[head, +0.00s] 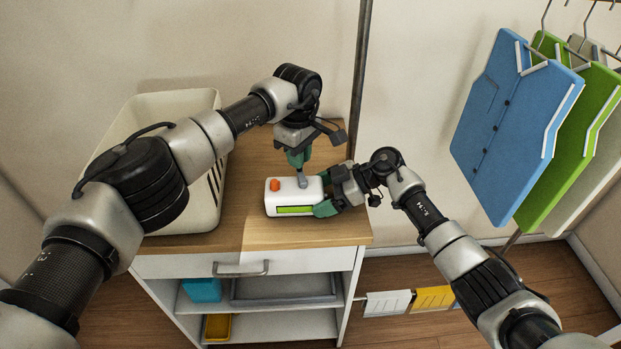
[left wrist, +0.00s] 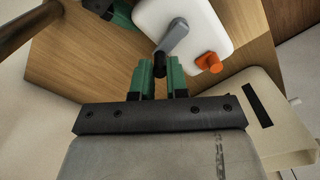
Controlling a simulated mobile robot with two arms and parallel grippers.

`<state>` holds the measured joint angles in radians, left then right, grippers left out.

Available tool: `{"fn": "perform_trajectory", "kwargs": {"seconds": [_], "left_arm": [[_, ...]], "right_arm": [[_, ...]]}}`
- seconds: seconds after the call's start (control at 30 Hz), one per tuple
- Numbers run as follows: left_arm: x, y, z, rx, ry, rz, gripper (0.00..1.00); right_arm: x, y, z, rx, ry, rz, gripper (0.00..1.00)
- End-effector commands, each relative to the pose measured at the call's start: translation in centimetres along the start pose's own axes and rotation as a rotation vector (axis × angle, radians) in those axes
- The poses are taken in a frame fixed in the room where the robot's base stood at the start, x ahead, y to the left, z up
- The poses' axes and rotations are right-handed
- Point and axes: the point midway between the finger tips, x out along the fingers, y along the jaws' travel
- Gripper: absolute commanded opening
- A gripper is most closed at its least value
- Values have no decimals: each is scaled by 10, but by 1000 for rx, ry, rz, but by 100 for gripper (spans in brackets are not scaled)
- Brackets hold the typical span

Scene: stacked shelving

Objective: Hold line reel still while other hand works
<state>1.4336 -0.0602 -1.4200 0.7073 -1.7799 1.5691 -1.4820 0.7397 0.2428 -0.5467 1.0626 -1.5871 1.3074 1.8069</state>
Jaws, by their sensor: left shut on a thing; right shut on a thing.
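The line reel (head: 285,196) is a white rounded box with a green strip on its front, an orange knob (head: 275,184) and a grey crank (head: 302,180). It sits on the wooden top of the cabinet. My left gripper (head: 298,160) comes down from above and is shut on the crank's dark handle, which also shows in the left wrist view (left wrist: 160,62) between the green fingers (left wrist: 160,80). My right gripper (head: 325,206) is shut on the reel's body at its right end. Its fingers partly hide that end.
A cream laundry basket (head: 140,112) stands left of the reel on the wooden cabinet top (head: 250,160). Below are a drawer and open shelves with a blue box (head: 202,290) and a yellow tray (head: 218,328).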

Motion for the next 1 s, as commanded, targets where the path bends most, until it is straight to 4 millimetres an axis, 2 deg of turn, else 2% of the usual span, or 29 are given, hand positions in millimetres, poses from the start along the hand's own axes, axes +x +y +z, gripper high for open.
{"fn": "perform_trajectory", "kwargs": {"seconds": [0.13, 0.47, 0.7, 0.8, 1.0], "left_arm": [[0, -2, -4, -102, 2, 0, 3], [0, -4, -5, -143, 2, 1, 3], [-1, -12, -9, -397, 3, 1, 3], [-1, -14, -9, -452, 2, 1, 3], [-1, -14, -9, -461, 2, 1, 3]], "right_arm": [[-1, 0, 1, 1, -1, 1, 66], [-1, 0, 1, 1, -1, 1, 66], [0, 0, 1, 1, -1, 1, 66], [0, 0, 1, 1, -1, 1, 66], [0, 0, 1, 1, -1, 1, 66]]}}
